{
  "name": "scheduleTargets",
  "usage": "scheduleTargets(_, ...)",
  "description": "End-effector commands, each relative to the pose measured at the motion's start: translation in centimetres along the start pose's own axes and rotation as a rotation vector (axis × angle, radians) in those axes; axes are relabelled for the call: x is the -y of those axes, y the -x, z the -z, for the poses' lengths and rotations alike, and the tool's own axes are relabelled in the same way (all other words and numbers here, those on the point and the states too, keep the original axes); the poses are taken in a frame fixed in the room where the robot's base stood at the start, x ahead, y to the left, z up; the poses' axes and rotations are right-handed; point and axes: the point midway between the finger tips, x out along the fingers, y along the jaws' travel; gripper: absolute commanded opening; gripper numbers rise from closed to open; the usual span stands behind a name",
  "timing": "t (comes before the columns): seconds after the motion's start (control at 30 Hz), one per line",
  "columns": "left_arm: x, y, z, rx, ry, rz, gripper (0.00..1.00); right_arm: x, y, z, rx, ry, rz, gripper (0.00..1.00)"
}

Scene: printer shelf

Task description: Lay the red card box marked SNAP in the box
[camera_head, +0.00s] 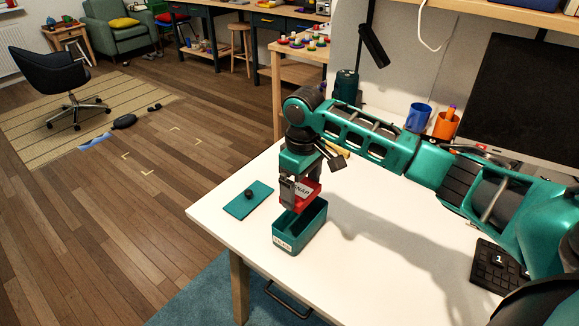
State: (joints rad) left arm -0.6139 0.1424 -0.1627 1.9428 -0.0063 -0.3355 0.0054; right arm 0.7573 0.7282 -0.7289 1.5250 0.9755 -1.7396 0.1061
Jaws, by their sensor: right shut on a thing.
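My right gripper (299,194) points down and is shut on the red card box marked SNAP (305,191). The card box is held at the top of the open green box (298,236), which stands on the white table and has a small white label on its front. The card box looks tilted and its lower part is hidden by the gripper and the box wall, so I cannot tell how far inside it is. My left gripper is not in view.
A flat teal lid (243,205) with a dark knob lies left of the green box. A black keypad (497,268) lies at the right. A blue cup (419,117) and an orange cup (445,126) stand at the back. The white table (370,270) is clear in front.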

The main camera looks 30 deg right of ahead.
Motion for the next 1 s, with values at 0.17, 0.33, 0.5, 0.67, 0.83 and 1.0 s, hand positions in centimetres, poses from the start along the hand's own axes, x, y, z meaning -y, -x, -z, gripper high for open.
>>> scheduleTargets(0.17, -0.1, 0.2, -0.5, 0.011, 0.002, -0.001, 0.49, -0.8, 0.5, 0.1, -0.002, 0.009, 0.003, 0.62)
scheduleTargets(0.33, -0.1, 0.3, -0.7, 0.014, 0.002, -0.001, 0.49, -0.7, 0.5, 0.1, -0.003, 0.008, 0.003, 0.62)
scheduleTargets(0.5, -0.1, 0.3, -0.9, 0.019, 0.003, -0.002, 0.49, -0.7, 0.5, -0.1, -0.003, 0.006, 0.004, 0.62)
scheduleTargets(0.67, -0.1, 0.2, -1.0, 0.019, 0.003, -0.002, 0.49, -0.7, -0.6, 0.0, -0.003, 0.006, 0.005, 0.62)
scheduleTargets(0.83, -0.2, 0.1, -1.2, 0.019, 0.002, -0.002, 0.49, -0.7, -2.3, -0.1, -0.001, 0.005, 0.004, 0.62)
scheduleTargets(1.0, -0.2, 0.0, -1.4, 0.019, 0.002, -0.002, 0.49, -0.6, -4.0, -0.1, -0.002, 0.006, 0.004, 0.62)
